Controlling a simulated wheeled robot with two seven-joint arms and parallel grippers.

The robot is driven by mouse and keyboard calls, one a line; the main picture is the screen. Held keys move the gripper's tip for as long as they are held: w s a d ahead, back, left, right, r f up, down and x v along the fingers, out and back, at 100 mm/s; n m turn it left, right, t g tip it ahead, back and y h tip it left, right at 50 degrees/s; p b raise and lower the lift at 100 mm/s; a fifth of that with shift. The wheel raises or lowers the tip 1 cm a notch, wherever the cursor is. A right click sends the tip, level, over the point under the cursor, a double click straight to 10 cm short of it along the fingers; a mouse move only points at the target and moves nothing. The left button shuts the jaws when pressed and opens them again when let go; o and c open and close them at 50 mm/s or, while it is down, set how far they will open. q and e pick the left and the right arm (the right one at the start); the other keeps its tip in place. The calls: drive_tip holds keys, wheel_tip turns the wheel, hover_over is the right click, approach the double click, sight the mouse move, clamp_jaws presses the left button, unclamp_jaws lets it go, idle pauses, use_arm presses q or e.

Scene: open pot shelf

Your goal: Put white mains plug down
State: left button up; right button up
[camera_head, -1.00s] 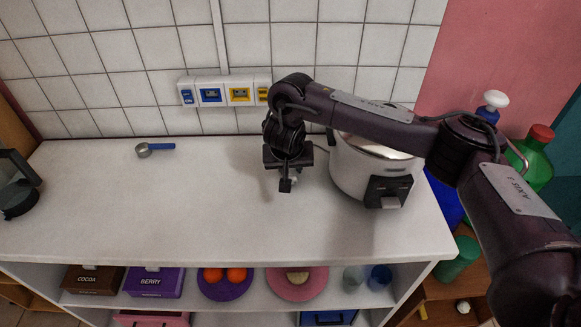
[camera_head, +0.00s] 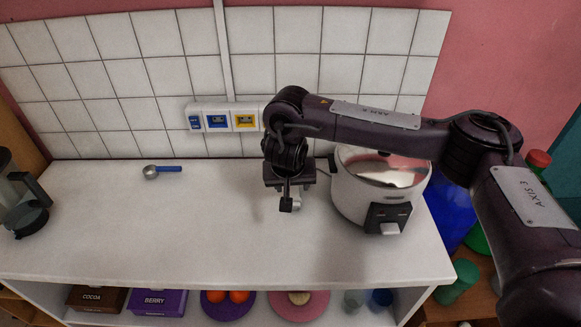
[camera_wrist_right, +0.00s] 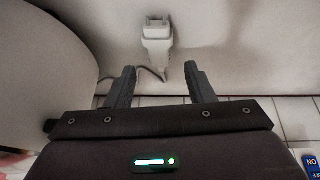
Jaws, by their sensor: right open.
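The white mains plug (camera_wrist_right: 157,42) shows in the right wrist view against the white worktop, just beyond my fingertips and about in line with the gap between them. Its cord runs from its lower end to the left, partly behind a finger. My right gripper (camera_wrist_right: 161,78) is open and empty, with a finger on each side and neither touching the plug. In the head view my right gripper (camera_head: 287,203) points down over the worktop (camera_head: 180,220), left of the rice cooker. There the plug is mostly hidden behind the gripper. My left gripper is not in view.
The white rice cooker (camera_head: 350,200) stands close to the right of my gripper. Wall sockets (camera_head: 217,121) are on the tiles behind. A blue-handled scoop (camera_head: 167,169) and a glass jug (camera_head: 20,195) are at left. The worktop's middle left is clear.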

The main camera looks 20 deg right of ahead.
use_arm(q)
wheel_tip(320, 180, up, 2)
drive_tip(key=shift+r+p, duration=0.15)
drive_tip(key=shift+p, duration=0.55)
use_arm(e)
drive_tip(key=v, duration=0.6)
drive_tip(key=shift+s+r, duration=0.2)
drive_tip(key=shift+r, duration=0.05)
